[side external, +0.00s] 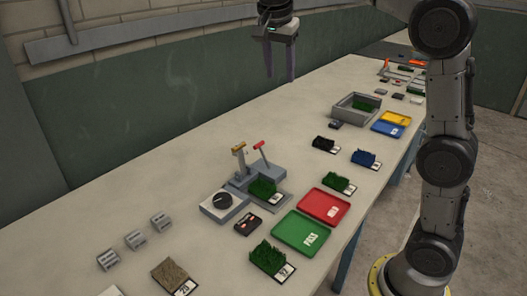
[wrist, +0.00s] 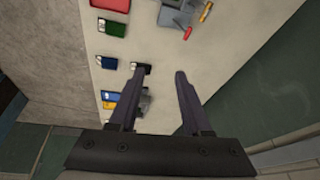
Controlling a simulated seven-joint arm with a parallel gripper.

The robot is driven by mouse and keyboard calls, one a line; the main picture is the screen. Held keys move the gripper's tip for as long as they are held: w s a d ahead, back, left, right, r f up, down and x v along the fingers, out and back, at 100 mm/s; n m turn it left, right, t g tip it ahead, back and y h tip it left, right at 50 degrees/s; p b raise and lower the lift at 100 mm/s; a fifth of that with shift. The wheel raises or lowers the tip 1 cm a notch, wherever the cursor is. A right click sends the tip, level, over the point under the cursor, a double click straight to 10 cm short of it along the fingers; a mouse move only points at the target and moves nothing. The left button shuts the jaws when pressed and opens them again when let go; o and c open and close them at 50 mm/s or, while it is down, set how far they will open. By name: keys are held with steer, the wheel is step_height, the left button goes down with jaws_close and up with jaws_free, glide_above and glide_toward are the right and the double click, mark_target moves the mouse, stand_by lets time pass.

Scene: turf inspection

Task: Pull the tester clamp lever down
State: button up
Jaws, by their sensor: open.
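The grey tester (side external: 243,183) stands mid-table with a green turf sample (side external: 263,187) on it. Two levers rise from it: one with a red handle (side external: 262,145), tilted, and one with an orange-yellow handle (side external: 238,148). Which one is the clamp lever is not marked. In the wrist view the tester (wrist: 175,17) is at the top edge, with the red handle (wrist: 187,34) and the yellow handle (wrist: 206,11) beside it. My gripper (side external: 280,79) is open and empty, high above the table, well behind the tester and apart from it. Its spread fingers (wrist: 160,72) show in the wrist view.
A red tray (side external: 322,206) and green tray (side external: 300,233) lie right of the tester. A dial box (side external: 223,206) and small button box (side external: 248,223) sit in front. A grey bin (side external: 357,106) and several turf samples lie farther off.

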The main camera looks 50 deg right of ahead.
steer(key=m+g, duration=0.2)
glide_above(264, 157)
steer(key=w+a, duration=0.1)
steer(key=a, duration=0.3)
step_height(264, 157, down, 9)
steer(key=w+f+g, duration=0.1)
steer(key=w+f, duration=0.2)
steer(key=f, duration=0.6)
steer(key=shift+g+h, duration=0.3)
steer(key=shift+h, duration=0.1)
steer(key=x, duration=1.4)
steer(key=shift+w+d+f, duration=0.2)
steer(key=shift+d+f, duration=0.05)
steer(key=shift+d, duration=0.05)
jaws_close()
steer(key=shift+w+r, duration=0.1)
